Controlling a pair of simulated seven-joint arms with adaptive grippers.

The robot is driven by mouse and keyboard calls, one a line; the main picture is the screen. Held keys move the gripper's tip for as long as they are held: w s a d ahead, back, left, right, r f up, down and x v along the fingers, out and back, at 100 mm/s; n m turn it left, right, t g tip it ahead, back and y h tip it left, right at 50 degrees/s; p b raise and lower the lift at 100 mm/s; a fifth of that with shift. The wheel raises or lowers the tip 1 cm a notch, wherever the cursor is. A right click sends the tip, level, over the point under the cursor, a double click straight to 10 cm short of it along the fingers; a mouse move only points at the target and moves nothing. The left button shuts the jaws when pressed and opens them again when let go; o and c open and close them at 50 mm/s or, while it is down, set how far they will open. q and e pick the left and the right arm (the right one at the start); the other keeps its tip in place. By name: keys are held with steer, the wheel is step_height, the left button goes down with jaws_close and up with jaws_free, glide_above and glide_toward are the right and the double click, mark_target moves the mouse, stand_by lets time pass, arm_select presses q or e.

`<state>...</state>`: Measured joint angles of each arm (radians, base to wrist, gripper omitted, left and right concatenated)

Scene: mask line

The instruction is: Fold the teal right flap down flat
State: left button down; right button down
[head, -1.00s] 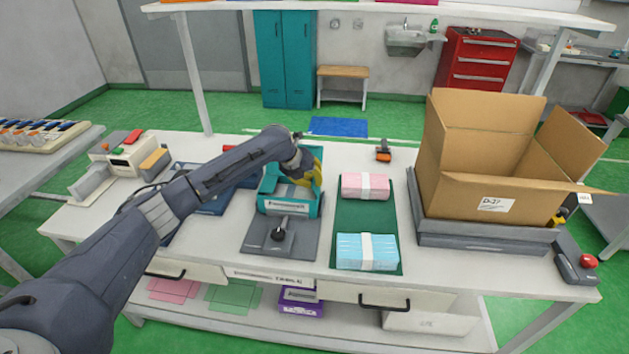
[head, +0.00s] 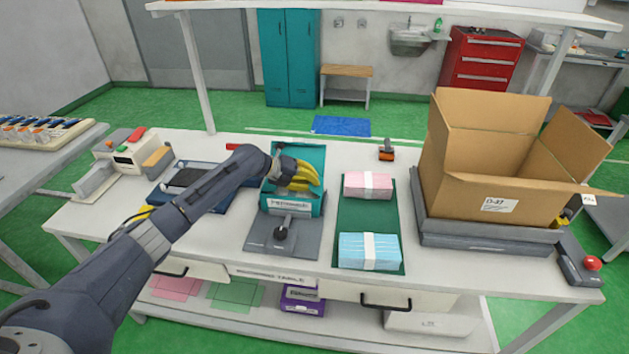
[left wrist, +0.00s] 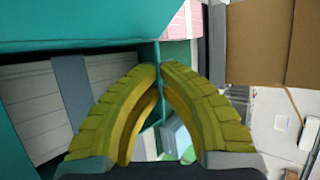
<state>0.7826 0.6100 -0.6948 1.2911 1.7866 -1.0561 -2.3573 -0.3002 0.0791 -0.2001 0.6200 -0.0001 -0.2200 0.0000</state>
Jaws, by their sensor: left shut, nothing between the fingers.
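The teal box (head: 318,203) stands on the grey fixture on the bench, its label facing front. A teal panel (head: 312,152) shows at its back. My left gripper (head: 305,180) is shut and empty, its yellow fingers over the right part of the box. In the left wrist view, the fingertips (left wrist: 160,68) meet at a thin teal edge on the box's right side; I cannot tell whether they touch it. A pale banded stack (left wrist: 35,110) lies left of the fingers. The fingers hide much of the right side, so the right flap's angle is unclear. My right gripper is out of view.
A green mat (head: 367,213) right of the box holds a pink banded pack (head: 354,187) and a blue banded pack (head: 355,255). A cardboard carton (head: 470,185) stands further right. A black knob (head: 281,233) sticks up in front of the box.

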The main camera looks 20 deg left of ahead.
arm_select(q)
steer(key=shift+a+f+h, duration=0.15)
steer(key=shift+f+h, duration=0.1)
steer(key=shift+h, duration=0.35)
steer(key=c, duration=1.6)
jaws_free()
steer(key=shift+c, duration=0.2)
steer(key=shift+v, duration=3.75)
steer(key=shift+f, duration=0.2)
